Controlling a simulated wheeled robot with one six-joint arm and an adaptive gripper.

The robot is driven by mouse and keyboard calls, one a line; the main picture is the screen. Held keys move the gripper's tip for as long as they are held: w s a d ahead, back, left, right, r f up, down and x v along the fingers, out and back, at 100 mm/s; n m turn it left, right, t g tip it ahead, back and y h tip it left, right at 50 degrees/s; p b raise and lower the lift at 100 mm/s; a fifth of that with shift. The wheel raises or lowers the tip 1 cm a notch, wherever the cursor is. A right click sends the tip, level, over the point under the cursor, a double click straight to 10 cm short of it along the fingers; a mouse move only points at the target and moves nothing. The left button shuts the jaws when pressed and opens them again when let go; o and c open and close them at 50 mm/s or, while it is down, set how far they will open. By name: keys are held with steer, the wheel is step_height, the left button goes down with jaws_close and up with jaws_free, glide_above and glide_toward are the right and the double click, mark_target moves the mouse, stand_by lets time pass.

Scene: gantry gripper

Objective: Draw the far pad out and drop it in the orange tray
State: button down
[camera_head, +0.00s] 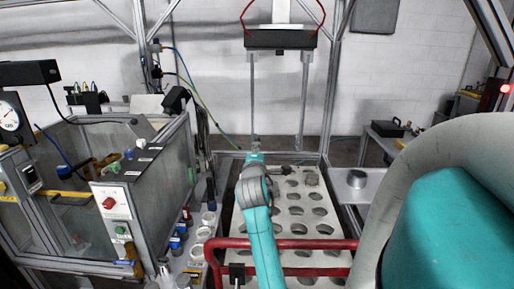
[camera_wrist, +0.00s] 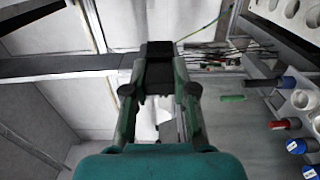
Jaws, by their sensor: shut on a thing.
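The gantry gripper (camera_head: 280,40) hangs at the top centre of the head view, with two long grey fingers, a left one (camera_head: 253,95) and a right one (camera_head: 304,95). My gripper (camera_head: 254,150) appears small at the lower end of the left finger, and its tips are hard to make out there. In the wrist view my gripper (camera_wrist: 160,65) has its fingers closed around a dark block, which I take to be a pad. I cannot tell whether it still touches the gantry finger. I cannot pick out an orange tray in either view.
A white plate with round holes (camera_head: 295,212) lies below my arm, with a red rail (camera_head: 290,243) across its front. A walled machine (camera_head: 150,190) stands left. Small bottles and cups (camera_head: 190,235) line its side. A metal cup (camera_head: 356,179) stands on the right bench.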

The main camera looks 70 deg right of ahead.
steer(key=shift+v, duration=2.95)
steer(key=shift+a, duration=0.15)
steer(key=v, duration=0.8)
